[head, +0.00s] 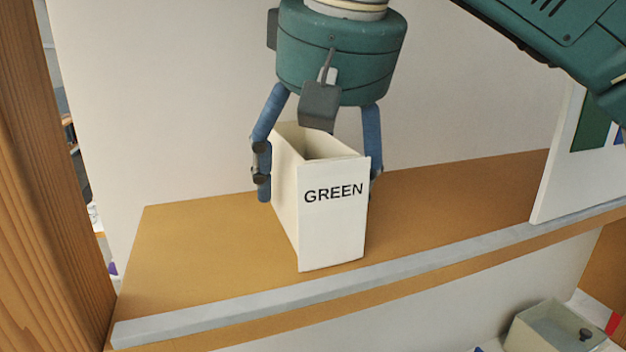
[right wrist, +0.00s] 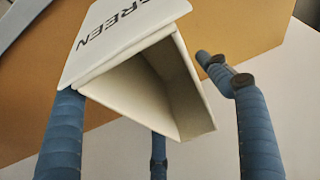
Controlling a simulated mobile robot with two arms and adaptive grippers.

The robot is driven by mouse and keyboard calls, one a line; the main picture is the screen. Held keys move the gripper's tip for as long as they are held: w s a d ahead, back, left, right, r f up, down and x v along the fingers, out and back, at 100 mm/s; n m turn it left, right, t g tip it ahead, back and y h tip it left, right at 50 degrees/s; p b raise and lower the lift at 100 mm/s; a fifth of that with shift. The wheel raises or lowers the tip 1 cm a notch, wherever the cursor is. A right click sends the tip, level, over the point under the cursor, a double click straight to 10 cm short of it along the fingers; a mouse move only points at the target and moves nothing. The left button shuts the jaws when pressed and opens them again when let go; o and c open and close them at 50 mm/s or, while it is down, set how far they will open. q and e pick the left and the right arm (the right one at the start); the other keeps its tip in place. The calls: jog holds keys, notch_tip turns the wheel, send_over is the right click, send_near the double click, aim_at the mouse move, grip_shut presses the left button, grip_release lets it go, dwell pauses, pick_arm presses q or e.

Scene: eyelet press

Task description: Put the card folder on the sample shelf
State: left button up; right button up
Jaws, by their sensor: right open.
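The card folder (head: 332,225) is a white open-topped box marked GREEN on its front. It stands upright on the brown sample shelf (head: 440,205), a little behind the grey front lip. My right gripper (head: 318,185) is open above it, pointing down, with blue fingers on the left and right sides of the folder. In the right wrist view the folder (right wrist: 135,45) shows its open top, apparently empty, between the spread fingers. The right finger there stands clear of it; contact on the other side cannot be told. My left gripper is not in view.
A wooden post (head: 50,180) stands at the left. A white board with coloured blocks (head: 565,155) stands on the shelf at the right. A pale bin (head: 555,328) sits lower right, below the shelf. The shelf is clear on both sides of the folder.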

aim_at(320, 149)
jog(key=b+v, duration=0.1)
jog(key=v, duration=0.3)
jog(key=shift+s+r+b, duration=0.2)
jog(key=shift+s+b, duration=0.15)
jog(key=shift+s, duration=0.05)
jog(key=s+d+b, duration=0.3)
jog(key=s, duration=0.8)
jog(key=shift+d, duration=0.35)
